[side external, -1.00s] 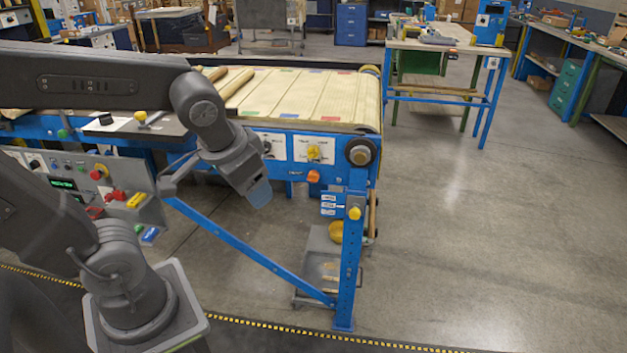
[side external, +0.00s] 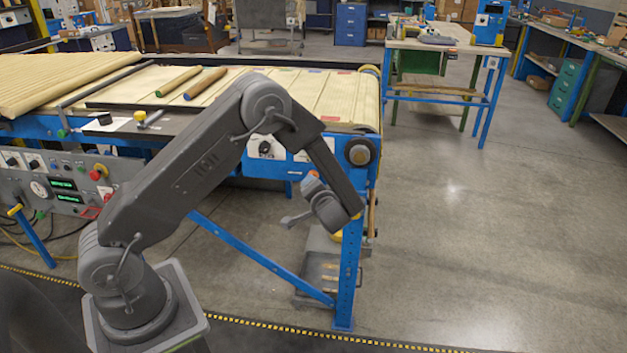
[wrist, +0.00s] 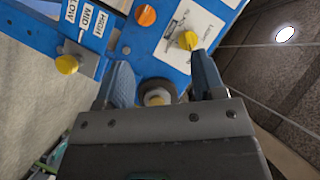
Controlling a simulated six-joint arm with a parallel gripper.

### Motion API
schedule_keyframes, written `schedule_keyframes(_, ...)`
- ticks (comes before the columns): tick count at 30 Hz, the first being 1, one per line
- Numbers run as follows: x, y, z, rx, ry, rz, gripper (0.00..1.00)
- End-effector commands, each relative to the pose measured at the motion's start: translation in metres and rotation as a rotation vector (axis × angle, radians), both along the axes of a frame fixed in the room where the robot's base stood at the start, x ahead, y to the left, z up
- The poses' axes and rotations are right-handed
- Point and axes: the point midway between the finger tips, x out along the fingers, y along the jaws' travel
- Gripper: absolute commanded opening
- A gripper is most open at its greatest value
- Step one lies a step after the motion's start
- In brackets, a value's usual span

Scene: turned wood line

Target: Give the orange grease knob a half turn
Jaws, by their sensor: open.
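The orange grease knob (wrist: 146,15) is at the top of the wrist view, on the blue panel, beyond and a little left of my fingertips. In the side view only a sliver of the orange knob (side external: 314,174) shows above my gripper (side external: 309,184), which hides the rest. In the wrist view my gripper (wrist: 161,62) is open, its two fingers apart with nothing held. A dark roller end with a pale centre (wrist: 157,97) shows between the fingers, farther off. The knob is outside the jaws.
A yellow knob (wrist: 188,40) on a white plate is near my right fingertip. Another yellow knob (wrist: 67,64) sits by the LOW, MID, HIGH labels, left of the fingers. Rods (side external: 205,83) lie on the conveyor. Open floor (side external: 480,240) lies to the right.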

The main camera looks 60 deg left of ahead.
Motion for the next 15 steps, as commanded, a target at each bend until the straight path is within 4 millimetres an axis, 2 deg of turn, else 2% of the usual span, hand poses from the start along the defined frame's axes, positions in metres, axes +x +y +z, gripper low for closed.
schedule_keyframes(1, 0.005, 0.0, -0.012, 0.014, -0.011, -0.024, 0.63)
schedule_keyframes(3, 0.01, -0.001, -0.021, 0.022, -0.03, -0.048, 0.63)
schedule_keyframes(8, 0.017, 0.003, -0.029, 0.028, -0.049, -0.067, 0.63)
schedule_keyframes(15, 0.032, 0.035, -0.038, 0.028, -0.047, -0.062, 0.63)
